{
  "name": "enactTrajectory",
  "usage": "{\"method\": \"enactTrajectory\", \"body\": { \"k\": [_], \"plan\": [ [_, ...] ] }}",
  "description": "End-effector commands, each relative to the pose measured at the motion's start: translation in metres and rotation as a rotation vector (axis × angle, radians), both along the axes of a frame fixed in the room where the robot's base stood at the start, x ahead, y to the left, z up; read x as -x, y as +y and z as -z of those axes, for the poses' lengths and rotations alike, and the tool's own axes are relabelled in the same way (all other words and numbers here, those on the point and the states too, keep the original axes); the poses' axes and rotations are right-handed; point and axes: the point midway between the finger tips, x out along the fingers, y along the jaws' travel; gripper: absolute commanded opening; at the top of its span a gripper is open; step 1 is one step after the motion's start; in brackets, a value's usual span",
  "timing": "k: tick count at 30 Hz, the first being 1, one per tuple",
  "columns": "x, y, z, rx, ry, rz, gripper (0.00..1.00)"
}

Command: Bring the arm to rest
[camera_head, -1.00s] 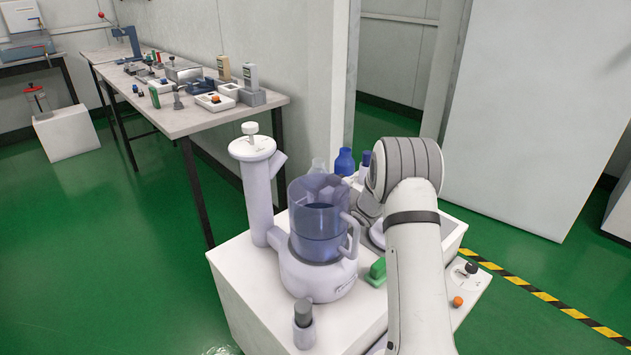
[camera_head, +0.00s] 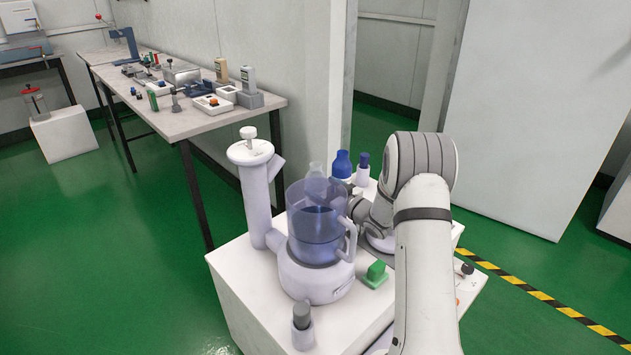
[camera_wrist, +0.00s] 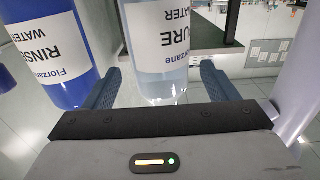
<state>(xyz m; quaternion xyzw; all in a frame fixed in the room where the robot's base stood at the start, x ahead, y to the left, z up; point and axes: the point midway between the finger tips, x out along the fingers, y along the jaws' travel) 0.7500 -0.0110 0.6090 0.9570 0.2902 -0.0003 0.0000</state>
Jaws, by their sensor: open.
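My gripper (camera_wrist: 161,70) is open, with its two blue fingers apart in the wrist view. A clear bottle (camera_wrist: 158,35) with a "pure water" label shows beyond the gap between the fingers. A blue "rinse water" bottle (camera_wrist: 55,75) shows outside the left finger. I cannot tell whether either bottle touches a finger. In the head view my arm (camera_head: 425,250) is bent at the right of the white bench, with its wrist reaching back behind the blender-like jug (camera_head: 318,225). The gripper itself is hidden there.
The white bench top (camera_head: 245,270) also holds a white column device (camera_head: 255,190), a small grey-capped piece (camera_head: 302,325) and a green block (camera_head: 375,274). A long table (camera_head: 190,120) with testers is at the left; green floor lies between.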

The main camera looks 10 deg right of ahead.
Motion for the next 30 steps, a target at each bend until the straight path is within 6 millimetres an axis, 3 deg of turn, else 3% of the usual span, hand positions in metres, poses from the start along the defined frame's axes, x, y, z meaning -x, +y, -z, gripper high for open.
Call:
{"method": "enactTrajectory", "body": {
  "k": [6, 16, 19, 23, 26, 30],
  "plan": [
    [0.018, -0.012, -0.001, -0.001, -0.001, -0.001, 0.8],
    [0.02, -0.014, -0.001, 0.001, -0.001, 0.0, 0.8],
    [0.019, -0.014, -0.012, 0.015, 0.007, 0.015, 0.8],
    [0.018, -0.018, -0.055, 0.076, 0.044, 0.088, 0.8],
    [0.023, -0.023, -0.104, 0.152, 0.107, 0.184, 0.8],
    [0.043, -0.034, -0.168, 0.245, 0.221, 0.322, 0.8]
  ]
}}
